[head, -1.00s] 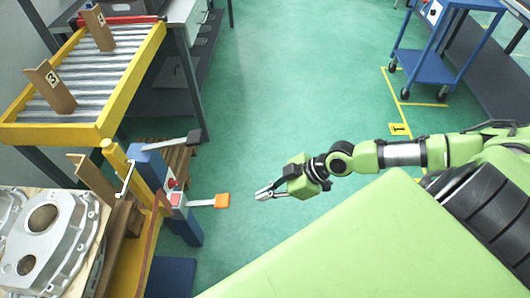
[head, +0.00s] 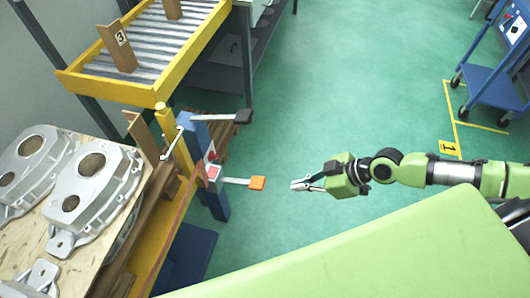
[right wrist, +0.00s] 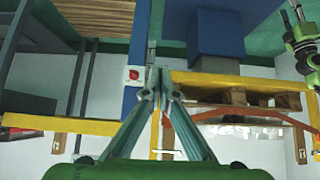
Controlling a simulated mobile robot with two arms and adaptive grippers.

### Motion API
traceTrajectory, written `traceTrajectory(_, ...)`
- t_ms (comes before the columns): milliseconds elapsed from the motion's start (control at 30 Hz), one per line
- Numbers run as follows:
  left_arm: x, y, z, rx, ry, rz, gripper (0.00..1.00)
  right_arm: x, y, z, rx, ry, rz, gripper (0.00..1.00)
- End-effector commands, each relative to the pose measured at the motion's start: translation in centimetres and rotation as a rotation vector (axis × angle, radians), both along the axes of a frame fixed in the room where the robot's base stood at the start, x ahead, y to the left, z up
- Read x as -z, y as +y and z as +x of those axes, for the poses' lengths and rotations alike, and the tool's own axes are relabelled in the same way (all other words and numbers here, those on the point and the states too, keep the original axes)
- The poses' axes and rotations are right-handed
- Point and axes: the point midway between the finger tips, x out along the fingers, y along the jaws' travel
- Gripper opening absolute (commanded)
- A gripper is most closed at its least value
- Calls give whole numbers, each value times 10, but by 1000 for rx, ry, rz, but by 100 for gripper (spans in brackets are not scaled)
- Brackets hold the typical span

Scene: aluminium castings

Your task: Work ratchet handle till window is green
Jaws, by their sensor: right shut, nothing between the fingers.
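A blue post (head: 194,136) stands at the yellow frame's end in the head view. A lever with a black end (head: 235,117) sticks out near its top. Lower down, a pale lever with an orange end pad (head: 257,183) points right. A small red-and-white panel (head: 213,173) sits at that lever's root; it looks red, not green. My right gripper (head: 295,185) is shut and empty, just right of the orange pad and apart from it. In the right wrist view its fingertips (right wrist: 160,80) meet beside the blue post (right wrist: 137,60). My left gripper is not seen.
Silver castings (head: 92,185) lie on a wooden board at left. A yellow-framed roller conveyor (head: 160,90) stands behind, with numbered brown brackets. A blue trolley (head: 490,88) is at the far right. Green floor between is free. A red button (right wrist: 133,74) shows on the post.

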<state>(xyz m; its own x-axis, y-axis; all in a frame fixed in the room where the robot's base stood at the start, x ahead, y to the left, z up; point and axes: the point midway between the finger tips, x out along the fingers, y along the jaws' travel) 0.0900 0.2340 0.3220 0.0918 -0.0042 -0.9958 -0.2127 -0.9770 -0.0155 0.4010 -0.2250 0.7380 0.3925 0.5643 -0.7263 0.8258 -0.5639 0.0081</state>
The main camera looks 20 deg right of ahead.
Motion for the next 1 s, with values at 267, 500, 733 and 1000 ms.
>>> traceTrajectory(267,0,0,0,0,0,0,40,0,0,0,0,0,0,0)
traceTrajectory(500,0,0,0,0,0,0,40,0,0,0,0,0,0,0)
traceTrajectory(733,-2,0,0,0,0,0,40,-5,18,6,-19,43,8,0)
traceTrajectory(1000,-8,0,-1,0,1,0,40,-34,77,27,-81,216,-62,0)
